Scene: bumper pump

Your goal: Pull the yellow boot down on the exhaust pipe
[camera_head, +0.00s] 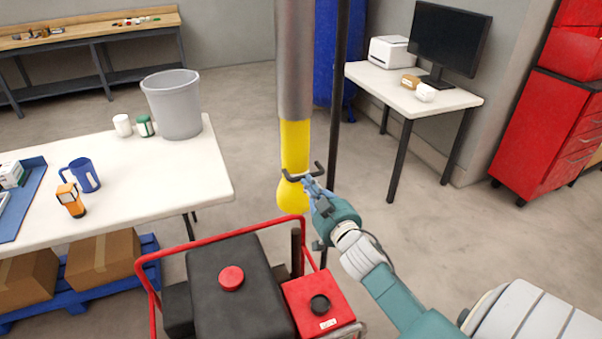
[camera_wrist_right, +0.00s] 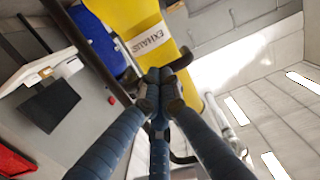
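The yellow boot (camera_head: 295,150) hangs from a grey overhead duct (camera_head: 294,60) in the head view. A black handle (camera_head: 291,177) sits on its front near the lower end. My right gripper (camera_head: 308,182) is at this handle, its fingers closed around it. The fingertips hide the handle's middle. A dark upright exhaust pipe (camera_head: 297,252) stands on the red-framed pump (camera_head: 232,290), below the boot and apart from it. My left gripper is not visible.
A dark vertical pole (camera_head: 337,100) stands close behind the boot, to its right. A white table (camera_head: 150,185) with a grey bucket (camera_head: 174,104) and a blue jug (camera_head: 83,174) is at left. A desk (camera_head: 410,98) and red cabinet (camera_head: 550,125) stand at right.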

